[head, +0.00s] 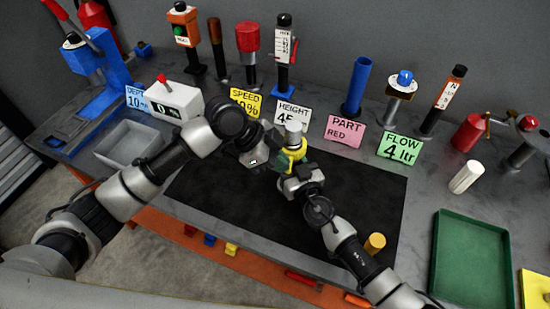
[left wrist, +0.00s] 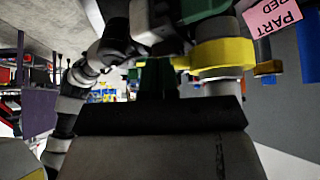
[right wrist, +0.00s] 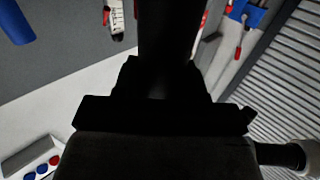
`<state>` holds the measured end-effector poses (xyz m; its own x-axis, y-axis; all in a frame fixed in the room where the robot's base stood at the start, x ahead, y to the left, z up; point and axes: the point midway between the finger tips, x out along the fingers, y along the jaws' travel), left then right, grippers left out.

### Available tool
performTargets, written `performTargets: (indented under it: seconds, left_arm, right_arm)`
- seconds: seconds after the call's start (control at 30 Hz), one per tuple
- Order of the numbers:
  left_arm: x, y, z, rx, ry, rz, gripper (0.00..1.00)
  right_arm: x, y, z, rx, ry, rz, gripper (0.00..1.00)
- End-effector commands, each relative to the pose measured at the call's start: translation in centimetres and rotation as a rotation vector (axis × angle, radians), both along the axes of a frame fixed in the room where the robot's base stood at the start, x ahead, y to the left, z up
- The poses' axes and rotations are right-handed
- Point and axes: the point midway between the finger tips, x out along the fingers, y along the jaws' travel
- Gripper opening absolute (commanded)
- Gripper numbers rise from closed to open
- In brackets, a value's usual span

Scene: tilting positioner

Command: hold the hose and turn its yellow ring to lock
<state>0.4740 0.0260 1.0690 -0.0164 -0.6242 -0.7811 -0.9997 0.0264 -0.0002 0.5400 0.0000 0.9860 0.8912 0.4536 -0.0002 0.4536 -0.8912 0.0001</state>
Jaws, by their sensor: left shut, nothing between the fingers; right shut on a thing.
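The yellow ring (head: 295,154) sits around a coupling above the middle of the black mat, just below a grey cylindrical end (head: 293,129). It also shows large in the left wrist view (left wrist: 226,54), with a grey cylinder (left wrist: 222,87) beside it. A green part of the hose (head: 283,161) shows next to the ring. My left gripper (head: 268,161) is shut and empty, just left of the ring; I cannot tell whether it touches. My right gripper (head: 297,172) is shut on the hose from the near side, its grip mostly hidden. The right wrist view is mostly dark gripper.
A row of posts and signs, including the pink sign (head: 344,132) and green sign (head: 400,147), stands behind the mat (head: 370,190). A yellow cylinder (head: 374,243) stands near the right arm. A green tray (head: 470,268) lies at right, a grey bin (head: 128,144) at left.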

Motion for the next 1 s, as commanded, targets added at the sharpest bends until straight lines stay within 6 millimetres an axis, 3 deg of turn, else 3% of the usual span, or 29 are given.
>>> performTargets:
  seconds: [0.4,1.0]
  left_arm:
    - [-0.5,-2.6,0.0,-0.002,0.000,0.349,0.00]
    - [0.4,-1.3,-0.1,0.001,0.000,0.343,0.00]
  right_arm:
    - [0.0,0.0,-0.1,0.000,0.001,0.001,0.00]
    - [0.0,0.0,-0.1,0.000,0.001,0.000,0.00]
